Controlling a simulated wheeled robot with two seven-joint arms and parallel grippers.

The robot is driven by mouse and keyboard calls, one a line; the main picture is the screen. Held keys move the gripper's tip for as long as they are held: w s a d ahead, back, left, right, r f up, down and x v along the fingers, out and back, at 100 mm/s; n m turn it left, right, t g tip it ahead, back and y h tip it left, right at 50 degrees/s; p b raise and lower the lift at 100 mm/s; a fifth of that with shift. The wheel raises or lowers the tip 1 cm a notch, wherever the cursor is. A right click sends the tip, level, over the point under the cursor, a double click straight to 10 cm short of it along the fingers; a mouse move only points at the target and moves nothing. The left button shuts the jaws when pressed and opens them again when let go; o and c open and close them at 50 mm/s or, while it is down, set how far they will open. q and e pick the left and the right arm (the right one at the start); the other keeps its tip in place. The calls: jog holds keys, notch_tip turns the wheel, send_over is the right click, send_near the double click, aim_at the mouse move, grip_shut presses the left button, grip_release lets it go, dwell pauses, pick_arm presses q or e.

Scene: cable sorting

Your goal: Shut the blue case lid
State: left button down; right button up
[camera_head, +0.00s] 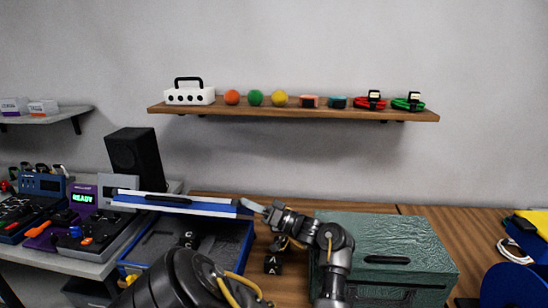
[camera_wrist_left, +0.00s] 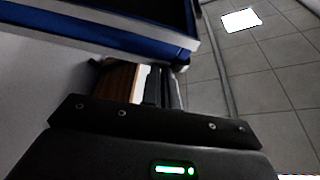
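The blue case (camera_head: 249,243) stands open at the left of the wooden table, with a grey interior. Its blue and white lid (camera_head: 180,203) is raised above the case and seen nearly edge-on, apart from the rim. My left gripper (camera_head: 254,206) is at the lid's right end, touching or very close to it; which I cannot tell. Its fingers (camera_wrist_left: 164,88) look shut together with nothing clearly between them. In the left wrist view the blue lid edge (camera_wrist_left: 150,38) crosses just beyond them. My right gripper is not in view.
A green case (camera_head: 390,245) stands at the right. Small black lettered blocks (camera_head: 272,265) lie between the cases and in the blue one. A black speaker (camera_head: 135,158) and several devices (camera_head: 85,196) stand at the left. A wall shelf (camera_head: 300,112) holds balls and cables.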

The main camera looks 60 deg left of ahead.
pick_arm(q)
jog(key=shift+s+a+f, duration=0.1)
jog(key=shift+s, duration=0.2)
jog(key=s+d+r, duration=0.2)
jog(key=d+r, duration=0.4)
jog(key=s+d+r, duration=0.3)
jog(key=d+r, duration=0.3)
jog(key=r, duration=0.1)
jog(key=shift+s+d+b, duration=0.3)
jog(key=shift+d+b, duration=0.1)
jog(key=shift+b, duration=0.05)
